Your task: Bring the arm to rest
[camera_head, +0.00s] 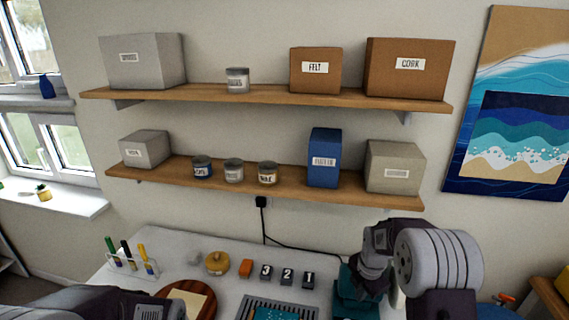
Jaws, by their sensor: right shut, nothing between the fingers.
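My right arm comes in at the lower right, with its large grey ribbed joint nearest. My right gripper (372,270) is at the left end of that arm, over the right part of the white table (190,245). It is shut and empty. Its fingertips are hard to make out against a teal object (352,302) below it; I cannot tell whether they touch. Part of my left arm shows along the bottom left edge, and its gripper is out of view.
Two wooden shelves (270,97) with boxes and jars hang on the wall. On the table are a pen rack (130,265), a round wooden tray (204,291), a lidded pot (217,264), number blocks (287,277) and a grey grid tray (246,308). A black cable (264,228) runs behind.

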